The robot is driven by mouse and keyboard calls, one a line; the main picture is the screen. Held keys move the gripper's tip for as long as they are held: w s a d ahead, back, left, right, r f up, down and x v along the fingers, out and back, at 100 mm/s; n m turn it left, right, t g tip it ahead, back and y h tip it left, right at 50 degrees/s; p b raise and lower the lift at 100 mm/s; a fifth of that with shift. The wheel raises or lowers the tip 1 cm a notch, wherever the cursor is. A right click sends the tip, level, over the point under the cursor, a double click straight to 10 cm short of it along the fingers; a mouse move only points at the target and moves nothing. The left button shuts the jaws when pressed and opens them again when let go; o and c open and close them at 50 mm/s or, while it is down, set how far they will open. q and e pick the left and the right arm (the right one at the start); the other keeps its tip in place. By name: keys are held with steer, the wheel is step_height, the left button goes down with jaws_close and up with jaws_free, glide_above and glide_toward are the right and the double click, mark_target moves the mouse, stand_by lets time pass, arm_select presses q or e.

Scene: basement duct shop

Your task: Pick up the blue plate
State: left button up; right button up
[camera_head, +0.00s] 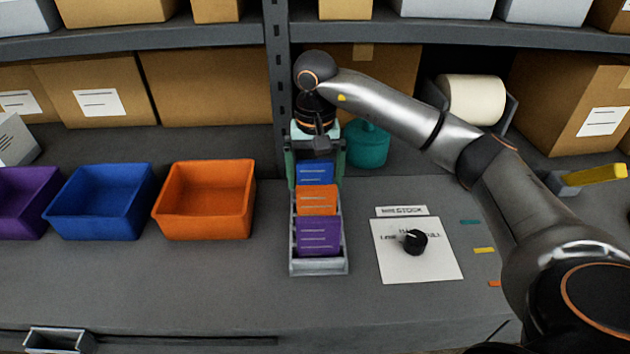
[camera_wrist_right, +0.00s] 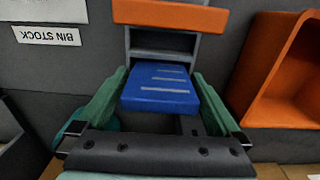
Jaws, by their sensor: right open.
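The blue plate (camera_head: 315,173) stands at the back of a narrow grey rack (camera_head: 319,267). The orange plate (camera_head: 316,201) and the purple plate (camera_head: 318,236) are in front of it in the same rack. My right gripper (camera_head: 316,168) reaches down over the rack's back end. In the right wrist view its green fingers (camera_wrist_right: 160,84) are open, one on each side of the blue plate (camera_wrist_right: 160,92). Small gaps seem to show, but contact is hard to tell. The orange plate (camera_wrist_right: 172,14) shows beyond. My left gripper is not in view.
Purple (camera_head: 22,205), blue (camera_head: 99,205) and orange (camera_head: 205,205) bins stand left of the rack. A teal object (camera_head: 367,147) sits close behind its right side. A white sheet (camera_head: 416,263) with a black knob (camera_head: 415,242) lies to the right. The front bench is mostly clear.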

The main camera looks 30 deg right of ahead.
steer(key=shift+c, duration=0.2)
steer(key=c, duration=1)
steer(key=shift+c, duration=0.2)
steer(key=shift+r, duration=0.15)
